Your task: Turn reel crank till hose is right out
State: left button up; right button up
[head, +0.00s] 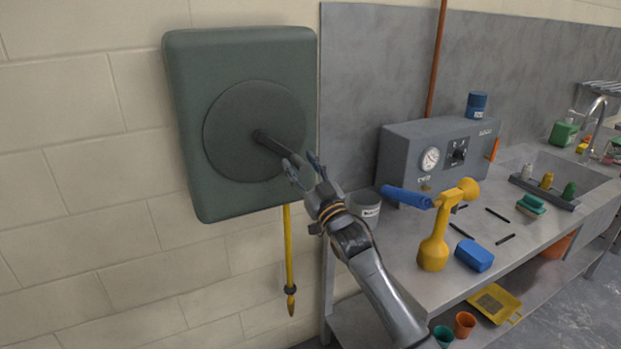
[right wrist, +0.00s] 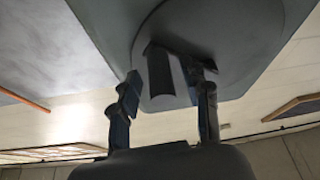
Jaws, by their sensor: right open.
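The hose reel (head: 185,110) is a dark green box on the wall with a round disc (head: 228,135) on its front. A dark crank handle (head: 280,146) sticks out from the disc toward the right. The yellow hose (head: 288,245) hangs a short way below the reel, with a dark collar and a tip at its end. My right gripper (head: 303,170) is open at the outer end of the handle. In the right wrist view the handle (right wrist: 160,78) lies between the spread fingers of the gripper (right wrist: 165,105), nearer the left one. My left gripper is not in view.
My right forearm passes in front of the bench's left end. The wall left of the reel is clear.

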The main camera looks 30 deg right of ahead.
jog(key=v, duration=1.1)
jog(key=shift+s, duration=0.25)
jog(key=shift+d, duration=0.1)
notch_tip(320, 180, down, 24)
jog(key=m+g, duration=0.1)
jog(key=g, duration=0.4)
jog(key=s+a+f+g, duration=0.1)
jog(key=s+f+g, duration=0.25)
jog(key=f, duration=0.75)
jog(key=s+a+f+g, duration=0.2)
jog(key=s+f, duration=0.2)
jog(key=f, duration=0.6)
jog(key=s+a+f+g, duration=0.2)
jog(key=s+f, duration=0.6)
jog(key=s+a+f+g, duration=0.2)
jog(key=s+f+g, duration=0.1)
jog(key=s+f, duration=0.6)
jog(key=s+a+f+g, duration=0.1)
jog(key=s+f+g, duration=0.1)
jog(key=s, duration=0.6)
jog(key=s+a+f+n+g, duration=0.1)
jog(key=s+f, duration=0.3)
jog(key=s, duration=0.5)
jog(key=s+a+f+g, duration=0.2)
jog(key=s+f+g, duration=0.1)
jog(key=s, duration=0.5)
jog(key=shift+s+f+n, duration=0.3)
jog(key=shift+f, duration=0.15)
